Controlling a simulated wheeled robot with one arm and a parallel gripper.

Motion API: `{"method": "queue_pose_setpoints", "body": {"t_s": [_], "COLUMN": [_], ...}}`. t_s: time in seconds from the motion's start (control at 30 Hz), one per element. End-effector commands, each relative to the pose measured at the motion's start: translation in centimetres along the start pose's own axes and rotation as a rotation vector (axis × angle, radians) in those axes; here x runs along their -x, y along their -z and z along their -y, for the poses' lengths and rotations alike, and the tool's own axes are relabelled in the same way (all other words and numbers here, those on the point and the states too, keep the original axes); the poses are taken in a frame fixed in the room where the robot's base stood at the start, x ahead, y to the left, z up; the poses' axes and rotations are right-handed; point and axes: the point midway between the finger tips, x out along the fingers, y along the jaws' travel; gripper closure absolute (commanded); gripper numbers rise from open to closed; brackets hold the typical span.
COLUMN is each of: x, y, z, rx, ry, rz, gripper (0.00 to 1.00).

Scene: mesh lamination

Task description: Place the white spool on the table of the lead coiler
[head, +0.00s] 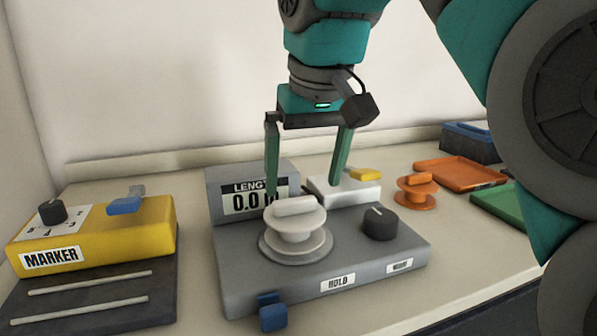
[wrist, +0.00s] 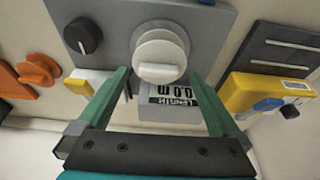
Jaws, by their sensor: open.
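The white spool (head: 296,219) stands upright on the round grey table (head: 268,253) of the lead coiler (head: 236,268), with a raised grip bar on top. The wrist view shows the spool (wrist: 160,47) from above, seemingly centred on the disc. My gripper (head: 304,189) is open and empty. Its fingertips are apart, around the level of the spool's grip bar or a little above, seemingly just behind it. In the wrist view my gripper (wrist: 158,75) has a finger to either side of the bar, with no visible contact. The spool's underside is hidden.
The coiler has a length display (head: 252,197), a black knob (head: 380,223) and a blue lever (head: 271,312). A yellow marker unit (head: 95,238) stands left. An orange spool (head: 416,193), orange tray (head: 460,173) and green tray (head: 503,204) lie right. A white block with a yellow part (head: 345,190) sits behind.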

Motion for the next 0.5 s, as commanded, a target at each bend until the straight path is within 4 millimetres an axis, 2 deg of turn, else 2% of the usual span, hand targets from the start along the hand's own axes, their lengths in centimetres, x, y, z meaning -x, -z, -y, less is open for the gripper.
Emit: {"method": "queue_pose_setpoints", "body": {"t_s": [0.5], "x": [2.3], "y": [-7.5], "z": [-0.1], "rx": [-0.001], "ry": [0.0], "rz": [0.001], "gripper": [0.0]}}
